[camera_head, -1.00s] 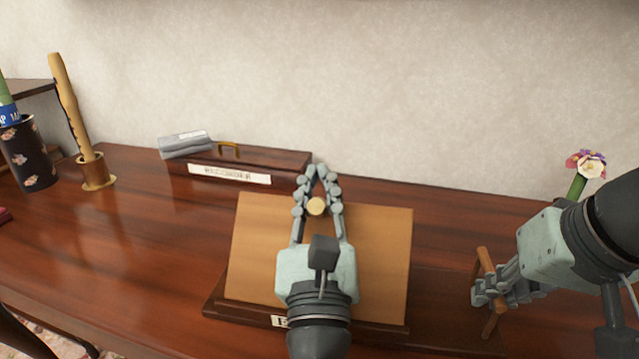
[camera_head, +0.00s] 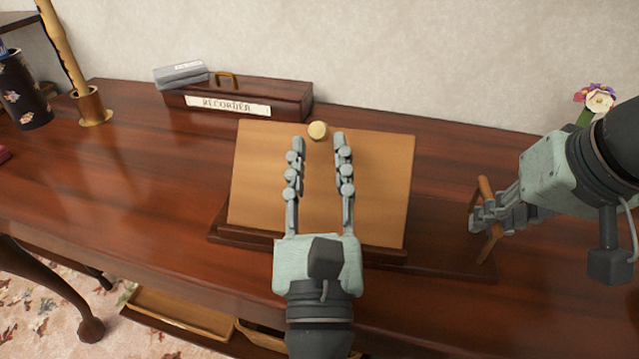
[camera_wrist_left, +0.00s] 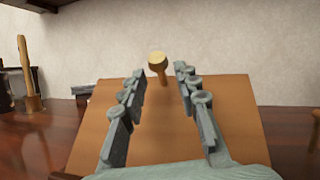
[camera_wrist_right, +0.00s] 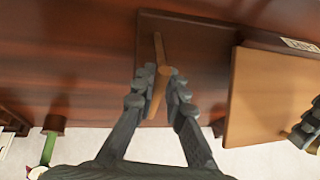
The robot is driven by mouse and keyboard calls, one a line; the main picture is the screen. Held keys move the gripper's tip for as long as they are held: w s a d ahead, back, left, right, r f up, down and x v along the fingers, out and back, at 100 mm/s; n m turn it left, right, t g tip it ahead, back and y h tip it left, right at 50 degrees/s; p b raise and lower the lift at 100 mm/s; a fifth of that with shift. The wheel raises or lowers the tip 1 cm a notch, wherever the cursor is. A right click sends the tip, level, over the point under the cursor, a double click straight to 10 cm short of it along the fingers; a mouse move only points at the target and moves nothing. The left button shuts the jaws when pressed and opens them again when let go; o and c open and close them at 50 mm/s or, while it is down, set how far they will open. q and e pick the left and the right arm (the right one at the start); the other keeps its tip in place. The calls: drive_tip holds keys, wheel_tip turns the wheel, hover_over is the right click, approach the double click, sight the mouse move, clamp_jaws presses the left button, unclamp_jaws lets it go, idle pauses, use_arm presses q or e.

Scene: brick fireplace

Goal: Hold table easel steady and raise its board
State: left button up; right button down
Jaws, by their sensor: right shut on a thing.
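The table easel stands on the dark desk, its light wooden board (camera_head: 375,190) tilted back over a dark base (camera_head: 450,262). A round pale knob (camera_head: 317,130) sits at the board's top edge; it also shows in the left wrist view (camera_wrist_left: 157,58). My left gripper (camera_head: 318,142) is open in front of the board, its fingers spread just short of the knob and empty. My right gripper (camera_head: 475,222) is shut on the wooden handle (camera_head: 485,190) at the base's right end. The right wrist view shows this handle (camera_wrist_right: 158,50) between the fingers.
A dark recorder box (camera_head: 290,100) with a brass handle and grey cloths (camera_head: 182,74) stands behind left. A recorder in a holder (camera_head: 92,105) and a patterned cup (camera_head: 25,100) are far left. Flowers (camera_head: 597,98) stand far right. The desk left of the easel is clear.

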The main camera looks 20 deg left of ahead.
sight(319, 196)
use_arm(q)
drive_tip(key=shift+v, duration=2.3)
use_arm(e)
drive_tip(key=c, duration=1.5)
unclamp_jaws()
drive_tip(key=shift+r, duration=0.1)
